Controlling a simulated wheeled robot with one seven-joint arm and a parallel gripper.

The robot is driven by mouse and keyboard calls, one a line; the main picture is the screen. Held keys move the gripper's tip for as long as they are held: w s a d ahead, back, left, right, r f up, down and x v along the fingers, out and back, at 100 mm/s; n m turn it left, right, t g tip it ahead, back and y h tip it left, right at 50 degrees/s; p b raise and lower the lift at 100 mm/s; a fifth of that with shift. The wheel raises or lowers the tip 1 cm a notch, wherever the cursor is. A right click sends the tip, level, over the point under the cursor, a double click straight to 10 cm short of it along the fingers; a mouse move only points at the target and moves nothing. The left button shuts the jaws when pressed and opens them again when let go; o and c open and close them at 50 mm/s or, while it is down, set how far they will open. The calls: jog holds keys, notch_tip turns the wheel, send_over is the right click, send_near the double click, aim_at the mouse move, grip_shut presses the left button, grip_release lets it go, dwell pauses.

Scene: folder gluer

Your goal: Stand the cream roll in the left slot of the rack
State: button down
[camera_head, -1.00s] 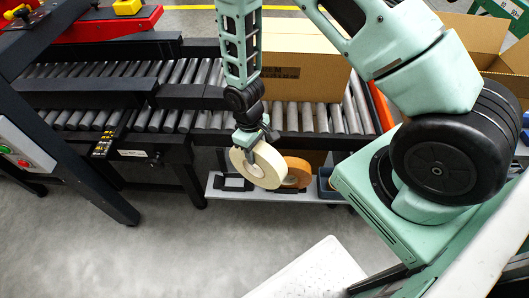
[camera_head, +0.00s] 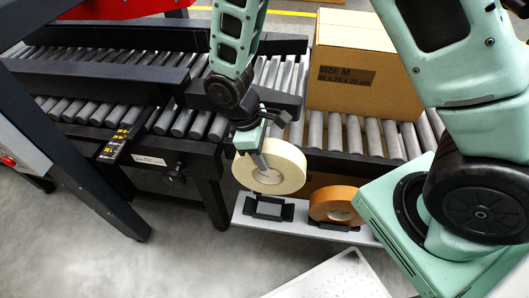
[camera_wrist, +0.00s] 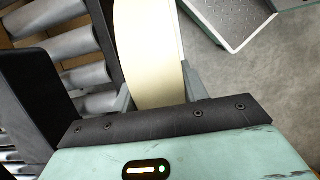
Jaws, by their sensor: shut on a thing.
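The cream roll (camera_head: 285,172) hangs upright from my gripper (camera_head: 260,153), which is shut on its upper edge. In the wrist view the cream roll (camera_wrist: 148,50) sits between the two fingers of my gripper (camera_wrist: 155,95). The rack is a grey shelf (camera_head: 248,223) with black slots, below the conveyor. The left slot (camera_head: 270,208) is directly below the cream roll and looks empty. I cannot tell whether the roll's bottom touches the slot. An orange-brown roll (camera_head: 322,205) stands in the slot to the right.
A roller conveyor (camera_head: 195,122) with black rails runs behind the rack. A cardboard box (camera_head: 365,60) stands on it at the right.

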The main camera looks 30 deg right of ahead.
aim_at(264, 180)
jog(key=shift+f+b, duration=3.95)
jog(key=shift+f, duration=0.25)
jog(key=shift+s+f, duration=0.1)
jog(key=shift+f, duration=0.1)
jog(key=shift+f, duration=0.15)
jog(key=shift+f+b, duration=0.9)
jog(key=shift+f, duration=0.95)
jog(key=shift+f, duration=0.25)
jog(key=shift+f+b, duration=0.85)
jog(key=shift+f, duration=0.3)
